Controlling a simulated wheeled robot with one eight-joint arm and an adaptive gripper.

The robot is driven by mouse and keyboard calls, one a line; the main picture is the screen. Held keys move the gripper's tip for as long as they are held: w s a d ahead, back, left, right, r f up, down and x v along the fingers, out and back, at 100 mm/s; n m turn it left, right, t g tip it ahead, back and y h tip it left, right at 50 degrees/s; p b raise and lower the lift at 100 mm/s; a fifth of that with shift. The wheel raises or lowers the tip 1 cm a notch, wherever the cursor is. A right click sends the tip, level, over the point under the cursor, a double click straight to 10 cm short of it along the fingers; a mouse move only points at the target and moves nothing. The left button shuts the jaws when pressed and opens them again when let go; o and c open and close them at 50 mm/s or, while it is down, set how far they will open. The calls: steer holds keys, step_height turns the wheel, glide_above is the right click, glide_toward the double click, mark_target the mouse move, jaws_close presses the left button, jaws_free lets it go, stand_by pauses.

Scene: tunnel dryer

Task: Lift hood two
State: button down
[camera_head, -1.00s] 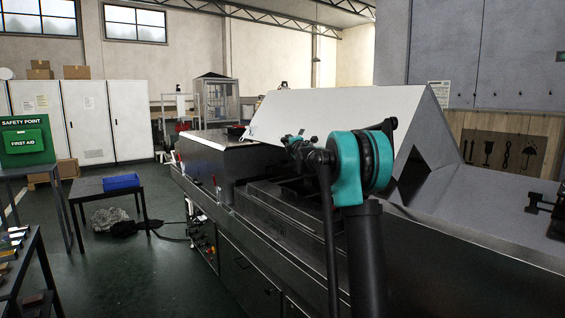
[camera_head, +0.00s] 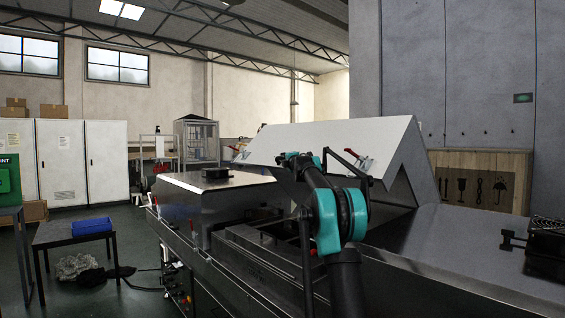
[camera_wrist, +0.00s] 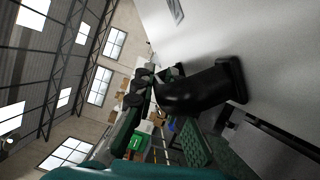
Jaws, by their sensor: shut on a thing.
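The raised hood (camera_head: 330,138) is a pale metal panel tilted up over the middle of the dryer, with an open gap under its front edge. In the wrist view its grey surface (camera_wrist: 250,45) fills the upper right, with a black handle (camera_wrist: 205,90) standing out from it. My gripper (camera_wrist: 148,85) is shut on this handle at its outer end. In the head view my gripper (camera_head: 293,160) is at the hood's lower front edge, partly hidden by my arm. A second hood (camera_head: 215,183), left along the dryer, lies closed.
A sloping metal cover (camera_head: 470,235) with a black fitting lies at the right. A wooden crate (camera_head: 485,180) stands behind. A table (camera_head: 70,235) with a blue tray (camera_head: 92,226) is at the left.

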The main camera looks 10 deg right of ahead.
steer(key=c, duration=1.5)
jaws_free()
steer(key=shift+c, duration=0.2)
steer(key=shift+s, duration=0.1)
steer(key=s+d, duration=0.1)
steer(key=s, duration=1)
steer(key=shift+s+d+f, duration=0.25)
steer(key=shift+s+f, duration=0.1)
steer(key=shift+f, duration=0.1)
